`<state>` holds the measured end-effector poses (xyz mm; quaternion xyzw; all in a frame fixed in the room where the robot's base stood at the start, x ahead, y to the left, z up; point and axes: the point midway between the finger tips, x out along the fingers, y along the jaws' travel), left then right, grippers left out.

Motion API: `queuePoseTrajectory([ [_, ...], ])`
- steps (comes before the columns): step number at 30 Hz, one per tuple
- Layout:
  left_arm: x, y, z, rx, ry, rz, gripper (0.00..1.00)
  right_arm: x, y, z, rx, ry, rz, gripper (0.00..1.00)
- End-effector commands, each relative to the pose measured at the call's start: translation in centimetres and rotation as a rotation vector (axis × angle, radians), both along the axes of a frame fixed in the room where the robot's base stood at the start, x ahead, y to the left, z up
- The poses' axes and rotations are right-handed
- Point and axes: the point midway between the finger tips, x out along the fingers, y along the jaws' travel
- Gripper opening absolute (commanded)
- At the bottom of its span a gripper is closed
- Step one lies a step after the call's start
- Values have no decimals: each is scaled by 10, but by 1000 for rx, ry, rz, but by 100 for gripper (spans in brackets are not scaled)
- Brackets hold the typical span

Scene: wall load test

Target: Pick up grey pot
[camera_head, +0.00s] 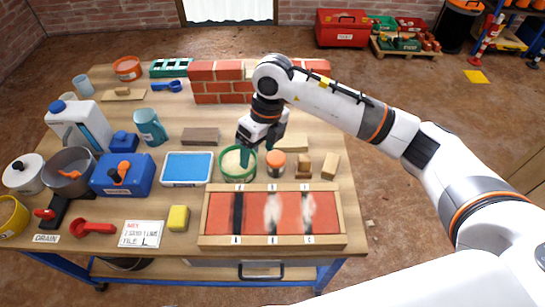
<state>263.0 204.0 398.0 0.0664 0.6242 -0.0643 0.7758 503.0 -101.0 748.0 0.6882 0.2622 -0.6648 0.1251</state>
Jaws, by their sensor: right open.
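The grey pot (70,170) stands at the far left of the table, with an orange item inside it. A white lidded pot (22,176) stands close on its left and a blue bin (122,177) on its right. My right gripper (256,150) is open and points down at a green-rimmed tub (239,170) of pale material near the table's middle, well to the right of the grey pot. Whether its fingers touch the tub I cannot tell. My left gripper is not in view.
A blue-framed tray (187,169), an orange-topped jar (276,164) and a framed red panel (272,214) surround the gripper. A teal mug (150,127) and white jug (80,126) stand behind the bins. Brick blocks (222,82) line the back. Bare wood shows between things.

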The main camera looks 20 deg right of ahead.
Motion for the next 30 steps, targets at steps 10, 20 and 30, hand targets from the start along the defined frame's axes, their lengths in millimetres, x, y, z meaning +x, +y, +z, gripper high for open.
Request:
queuePoseTrajectory([
  [10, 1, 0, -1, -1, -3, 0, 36, 13, -44, -20, -203, -11, -55, 71],
  [20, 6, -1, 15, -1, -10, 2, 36, 14, -43, -60, -199, -13, -51, 71],
  [30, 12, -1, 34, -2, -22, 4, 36, 17, -49, -104, -197, -12, -52, 71],
])
